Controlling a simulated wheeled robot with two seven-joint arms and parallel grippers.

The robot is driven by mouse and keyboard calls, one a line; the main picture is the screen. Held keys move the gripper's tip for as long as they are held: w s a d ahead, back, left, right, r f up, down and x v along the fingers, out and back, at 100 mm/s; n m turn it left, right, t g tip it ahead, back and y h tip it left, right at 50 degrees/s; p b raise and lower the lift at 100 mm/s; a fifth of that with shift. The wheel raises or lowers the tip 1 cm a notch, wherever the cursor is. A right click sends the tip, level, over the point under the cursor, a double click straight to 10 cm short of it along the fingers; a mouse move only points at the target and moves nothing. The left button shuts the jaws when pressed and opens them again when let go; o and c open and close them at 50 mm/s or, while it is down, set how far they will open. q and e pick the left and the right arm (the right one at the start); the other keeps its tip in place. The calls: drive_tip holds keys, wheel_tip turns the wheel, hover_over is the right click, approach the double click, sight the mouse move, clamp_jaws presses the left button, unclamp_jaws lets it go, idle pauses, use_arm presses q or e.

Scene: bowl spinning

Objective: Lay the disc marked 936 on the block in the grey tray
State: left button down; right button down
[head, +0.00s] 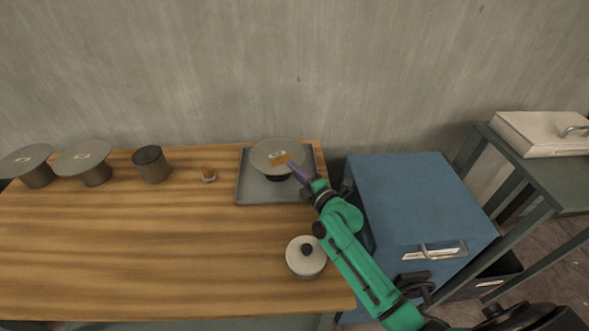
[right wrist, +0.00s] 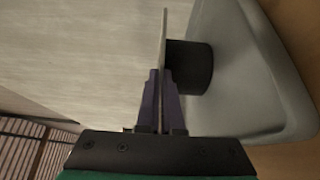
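A grey disc (head: 272,153) with an orange label lies level over the dark block (head: 277,178) in the grey tray (head: 262,197); the label's number is too small to read. In the right wrist view the disc (right wrist: 163,40) shows edge-on, against or very close to the top of the black block (right wrist: 190,67). The tray (right wrist: 285,85) also shows there. My right gripper (head: 297,170) reaches the disc's right edge, and its purple fingers (right wrist: 161,88) are closed on that edge. Most of the block is hidden under the disc. My left gripper is not in view.
Two more grey discs (head: 25,160) (head: 83,155) sit on stands at the far left, beside a bare dark cylinder (head: 152,164). A small orange-topped item (head: 208,173) is left of the tray. A white lidded pot (head: 305,259) stands near my right arm. A blue cabinet (head: 415,200) is right.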

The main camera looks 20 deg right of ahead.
drive_tip(key=shift+f, duration=0.1)
drive_tip(key=c, duration=1.1)
unclamp_jaws()
drive_tip(key=shift+r, duration=0.25)
drive_tip(key=b+v, duration=0.1)
drive_tip(key=v, duration=1.1)
